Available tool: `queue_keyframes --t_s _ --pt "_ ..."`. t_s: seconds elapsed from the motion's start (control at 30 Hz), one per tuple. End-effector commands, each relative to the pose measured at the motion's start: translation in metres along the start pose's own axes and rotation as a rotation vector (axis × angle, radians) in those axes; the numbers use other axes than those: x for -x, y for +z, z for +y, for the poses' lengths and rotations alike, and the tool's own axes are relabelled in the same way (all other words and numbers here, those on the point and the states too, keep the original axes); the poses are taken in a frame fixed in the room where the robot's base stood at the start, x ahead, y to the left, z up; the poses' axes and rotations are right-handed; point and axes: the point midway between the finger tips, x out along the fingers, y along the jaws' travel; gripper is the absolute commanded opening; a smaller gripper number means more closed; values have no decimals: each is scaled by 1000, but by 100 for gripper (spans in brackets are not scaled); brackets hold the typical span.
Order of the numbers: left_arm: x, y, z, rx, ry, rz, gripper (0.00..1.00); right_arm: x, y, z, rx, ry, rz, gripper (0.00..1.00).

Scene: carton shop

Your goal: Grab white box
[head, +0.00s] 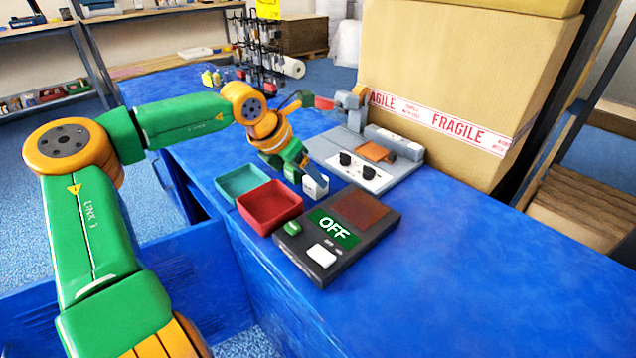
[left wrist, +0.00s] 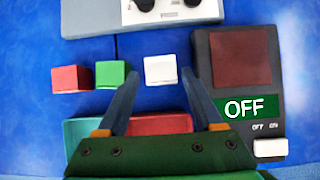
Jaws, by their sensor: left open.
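The white box (head: 314,187) stands upright on the blue table, behind the red tray. In the left wrist view the white box (left wrist: 160,69) appears between my fingertips, with a gap on each side. My left gripper (head: 306,170) is open, pointing down over the table close to the white box. In the left wrist view its two blue fingers (left wrist: 161,80) are spread, with nothing held. I cannot tell exactly how high the fingertips are.
Left of the white box stand a green box (left wrist: 112,75) and a red box (left wrist: 71,78). Red (head: 270,206) and teal (head: 240,181) trays lie in front. A dark device reading OFF (head: 338,236) is to the right. A grey machine (head: 330,150) and large carton (head: 450,80) stand behind.

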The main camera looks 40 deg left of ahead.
Motion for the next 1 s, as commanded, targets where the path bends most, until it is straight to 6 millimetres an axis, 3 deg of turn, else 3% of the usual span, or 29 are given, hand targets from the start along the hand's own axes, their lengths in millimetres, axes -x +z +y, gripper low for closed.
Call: queue_keyframes --t_s 0.23,0.57,0.8,1.0 --pt "-31 -1 -1 0 0 4 68 -4 0 0 0 0 1 50" --pt "-36 0 -1 1 -1 0 68 -4 -12 3 -2 5 20 50" --pt "-36 0 -1 1 -1 0 3 -4 -10 3 -2 6 19 50" --pt "-35 0 -1 1 -1 0 0 -4 -8 3 -2 5 14 50"
